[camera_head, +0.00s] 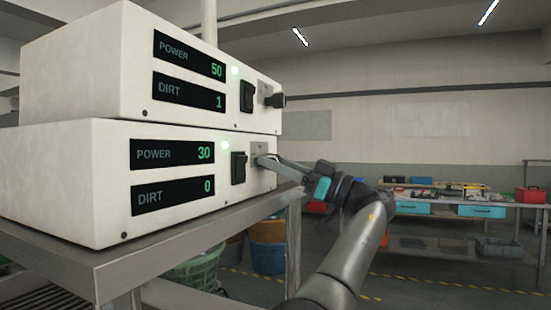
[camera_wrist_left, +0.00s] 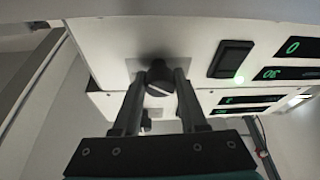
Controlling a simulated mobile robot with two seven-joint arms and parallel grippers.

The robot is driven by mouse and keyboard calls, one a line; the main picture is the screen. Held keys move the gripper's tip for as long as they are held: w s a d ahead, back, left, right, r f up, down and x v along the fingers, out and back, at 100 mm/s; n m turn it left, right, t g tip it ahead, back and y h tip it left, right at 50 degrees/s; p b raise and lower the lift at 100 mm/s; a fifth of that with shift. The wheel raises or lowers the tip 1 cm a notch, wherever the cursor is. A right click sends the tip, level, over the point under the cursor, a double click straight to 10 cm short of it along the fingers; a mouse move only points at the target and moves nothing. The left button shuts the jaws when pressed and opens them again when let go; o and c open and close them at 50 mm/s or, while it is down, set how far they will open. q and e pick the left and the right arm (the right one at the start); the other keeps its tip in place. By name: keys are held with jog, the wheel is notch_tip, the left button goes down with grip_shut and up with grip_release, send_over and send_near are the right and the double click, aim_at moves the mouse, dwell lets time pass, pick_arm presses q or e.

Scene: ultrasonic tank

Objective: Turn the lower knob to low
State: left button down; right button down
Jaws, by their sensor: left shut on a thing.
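Two white units are stacked on a grey metal table. The lower unit (camera_head: 80,190) shows POWER 30 and DIRT 0, with a green light and a black switch (camera_head: 238,167). My left gripper (camera_head: 266,160) reaches in at the right end of its front and is shut on the lower knob. In the left wrist view, turned upside down, the dark lower knob (camera_wrist_left: 158,78) sits between the two fingers and bears a slanting white line. In the head view the fingertips hide most of this knob. My right gripper is in neither view.
The upper unit (camera_head: 85,70) shows POWER 50 and DIRT 1, with its own black knob (camera_head: 276,100) just above my gripper. The table (camera_head: 180,235) edge runs beneath the units. A workbench (camera_head: 460,207) with blue drawers stands at the back right.

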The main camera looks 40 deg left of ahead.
pick_arm(q)
jog(key=shift+n+g+h+p, duration=0.4)
jog(key=shift+n+g+p, duration=0.2)
jog(key=shift+n, duration=0.7)
jog(key=shift+c, duration=2.3)
grip_release()
